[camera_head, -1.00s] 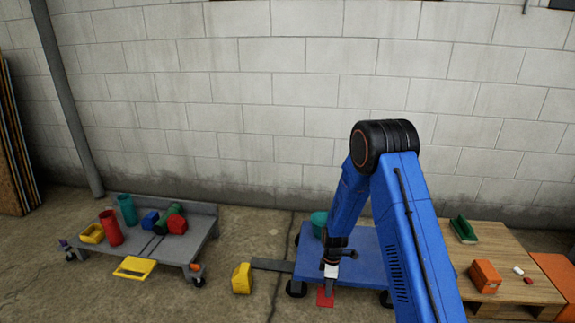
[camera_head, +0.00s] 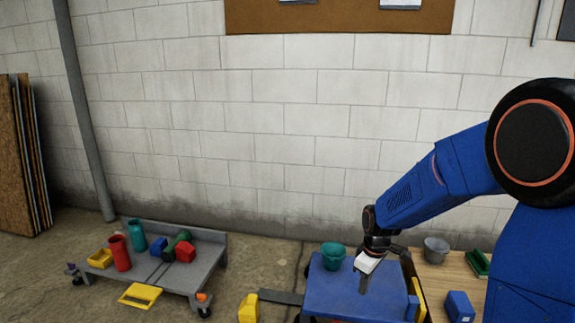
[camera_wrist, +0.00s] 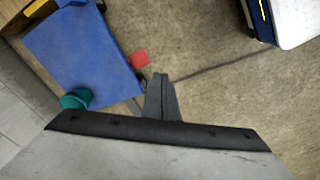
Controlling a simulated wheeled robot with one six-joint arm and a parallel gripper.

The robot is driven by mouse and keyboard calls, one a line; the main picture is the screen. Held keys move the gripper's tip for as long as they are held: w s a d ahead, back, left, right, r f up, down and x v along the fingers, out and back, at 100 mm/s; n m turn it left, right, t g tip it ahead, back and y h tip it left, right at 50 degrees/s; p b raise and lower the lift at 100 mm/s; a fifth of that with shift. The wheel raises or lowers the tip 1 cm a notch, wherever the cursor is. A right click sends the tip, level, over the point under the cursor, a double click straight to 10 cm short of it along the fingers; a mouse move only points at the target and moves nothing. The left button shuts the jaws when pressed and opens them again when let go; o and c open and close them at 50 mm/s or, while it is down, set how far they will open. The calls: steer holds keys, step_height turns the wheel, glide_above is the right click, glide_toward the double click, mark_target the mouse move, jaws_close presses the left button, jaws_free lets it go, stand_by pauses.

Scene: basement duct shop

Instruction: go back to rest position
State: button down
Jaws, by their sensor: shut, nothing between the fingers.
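My gripper (camera_head: 364,284) hangs at the end of my blue arm in the head view, above the blue platform cart (camera_head: 340,304). In the wrist view my gripper (camera_wrist: 160,79) shows its fingers together with nothing between them, over bare floor. The blue cart (camera_wrist: 75,58) lies at the upper left there. A teal bucket (camera_head: 333,256) stands on the cart's back part; it also shows in the wrist view (camera_wrist: 76,99). A small red square (camera_wrist: 138,60) lies beside the cart's edge in the wrist view.
A grey cart (camera_head: 206,277) at left carries red and teal cylinders, a yellow bin and several blocks.

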steer(key=s+d+r+m+t, duration=0.25)
steer(key=s+r+m, duration=0.25)
steer(key=s+r, duration=0.95)
steer(key=s+d+r+m, duration=0.1)
steer(key=s+m, duration=0.1)
steer(key=s, duration=0.5)
steer(key=s+d+r+m+t, duration=0.1)
steer(key=s+r+m, duration=0.1)
steer(key=s, duration=0.5)
steer(key=shift+s+d+h, duration=0.3)
steer(key=shift+d, duration=0.05)
